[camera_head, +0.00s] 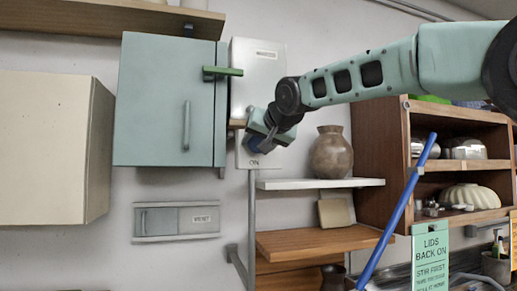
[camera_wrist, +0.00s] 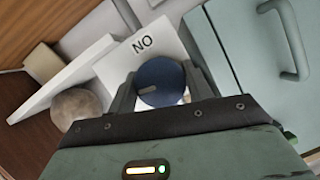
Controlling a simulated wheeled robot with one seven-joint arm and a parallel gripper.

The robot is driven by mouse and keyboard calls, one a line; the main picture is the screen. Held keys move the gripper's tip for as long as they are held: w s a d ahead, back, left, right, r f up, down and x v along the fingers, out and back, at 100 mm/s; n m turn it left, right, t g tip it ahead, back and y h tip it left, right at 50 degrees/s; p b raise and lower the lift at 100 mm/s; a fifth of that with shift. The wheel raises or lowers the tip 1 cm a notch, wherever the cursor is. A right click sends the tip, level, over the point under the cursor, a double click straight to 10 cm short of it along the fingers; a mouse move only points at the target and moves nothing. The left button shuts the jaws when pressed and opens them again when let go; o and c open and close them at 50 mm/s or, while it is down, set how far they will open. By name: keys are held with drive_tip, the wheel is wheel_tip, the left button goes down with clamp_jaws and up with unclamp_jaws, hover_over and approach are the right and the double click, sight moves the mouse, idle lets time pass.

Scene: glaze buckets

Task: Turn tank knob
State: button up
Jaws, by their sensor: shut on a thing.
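The tank knob (camera_wrist: 161,80) is round and dark blue with a pale pointer mark. In the wrist view it sits between the two fingers of my gripper (camera_wrist: 163,90), one finger on each side. In the head view the knob (camera_head: 256,144) is a small blue patch, mostly hidden by my gripper (camera_head: 262,138). The label is upside down in the wrist view. My gripper is shut on the knob. The pointer lies at a slant in the wrist view.
A teal cabinet (camera_head: 160,100) with a vertical handle hangs left of the tank, and a green bar (camera_head: 222,72) sticks out near its top right. A brown vase (camera_head: 330,153) stands on a white shelf (camera_head: 320,183) to the right. A blue pole (camera_head: 398,210) slants in front of the shelving.

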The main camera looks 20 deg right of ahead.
idle(0.3)
drive_tip(key=o, duration=1)
drive_tip(key=shift+s, duration=0.1)
drive_tip(key=b+v, duration=0.6)
drive_tip(key=v, duration=1.1)
drive_tip(key=shift+s, duration=0.15)
